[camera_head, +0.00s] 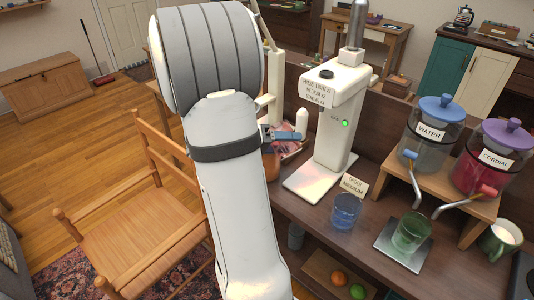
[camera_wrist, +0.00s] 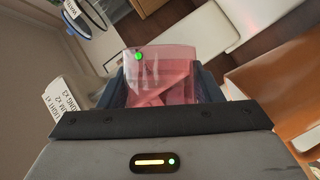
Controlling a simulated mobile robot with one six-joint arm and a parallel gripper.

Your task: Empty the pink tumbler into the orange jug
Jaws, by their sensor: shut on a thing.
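The pink tumbler (camera_wrist: 175,75) is see-through and sits between the blue jaws of my gripper (camera_wrist: 172,85) in the wrist view. My gripper is shut on it. In the head view my gripper (camera_head: 287,137) is mostly hidden behind my arm, and a small pink part of the tumbler (camera_head: 290,150) shows by a blue finger. An orange-brown body, probably the orange jug (camera_head: 271,166), shows just below the tumbler beside my arm, mostly hidden. I cannot tell whether liquid is passing between them, nor the tumbler's exact tilt.
A white dispenser (camera_head: 335,130) with a green light stands right of my gripper. A blue glass (camera_head: 345,211) and a green glass (camera_head: 411,231) stand in front. Water (camera_head: 433,130) and cordial (camera_head: 487,160) dispensers stand right on a wooden stand. A wooden chair (camera_head: 140,215) is at left.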

